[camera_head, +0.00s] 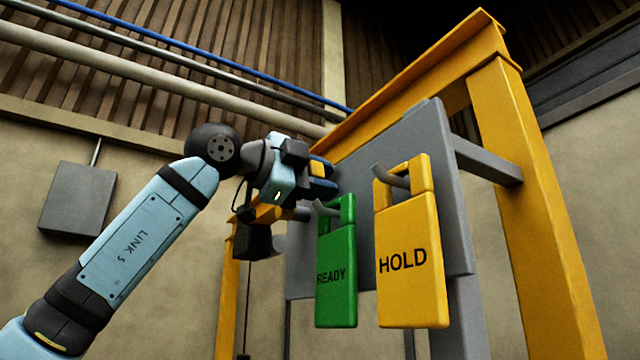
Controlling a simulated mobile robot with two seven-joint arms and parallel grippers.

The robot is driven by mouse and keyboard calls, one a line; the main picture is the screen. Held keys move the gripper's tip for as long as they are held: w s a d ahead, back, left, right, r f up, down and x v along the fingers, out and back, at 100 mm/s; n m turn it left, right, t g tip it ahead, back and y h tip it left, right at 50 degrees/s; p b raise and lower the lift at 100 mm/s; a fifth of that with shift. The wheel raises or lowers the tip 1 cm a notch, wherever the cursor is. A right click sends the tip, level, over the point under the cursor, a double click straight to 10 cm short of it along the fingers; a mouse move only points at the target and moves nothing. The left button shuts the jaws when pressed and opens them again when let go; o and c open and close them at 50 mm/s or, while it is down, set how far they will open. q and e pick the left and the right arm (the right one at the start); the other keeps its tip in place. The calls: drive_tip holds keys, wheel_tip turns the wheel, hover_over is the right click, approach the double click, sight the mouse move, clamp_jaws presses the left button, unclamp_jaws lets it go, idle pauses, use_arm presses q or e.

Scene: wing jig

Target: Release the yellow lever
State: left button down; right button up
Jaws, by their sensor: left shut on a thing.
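My left gripper (322,178) reaches in from the left, in front of the left part of a grey panel (430,135). Its dark blue fingers are shut on a small yellow piece (317,169), which seems to be the yellow lever. Most of that piece is hidden by the fingers and the gripper body, so its angle cannot be told. A green READY tag (337,270) hangs from a hook just below the fingers. A yellow HOLD tag (410,285) hangs from another hook to the right, apart from the gripper. My right gripper is not in view.
A yellow frame (535,210) with an overhead beam stands around the panel at the right. A grey box (77,197) is on the wall at the left. Pipes (150,72) run along the wall above my arm.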

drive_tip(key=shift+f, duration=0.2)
use_arm(q)
drive_tip(key=c, duration=0.8)
unclamp_jaws()
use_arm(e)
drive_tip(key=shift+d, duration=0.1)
use_arm(q)
drive_tip(key=shift+s+a+f, duration=0.1)
drive_tip(key=shift+s+a, duration=0.25)
drive_tip(key=shift+a, duration=0.05)
drive_tip(key=b+v, duration=0.4)
drive_tip(key=v, duration=0.9)
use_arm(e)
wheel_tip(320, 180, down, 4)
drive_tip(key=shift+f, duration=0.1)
use_arm(q)
drive_tip(key=shift+d, duration=0.1)
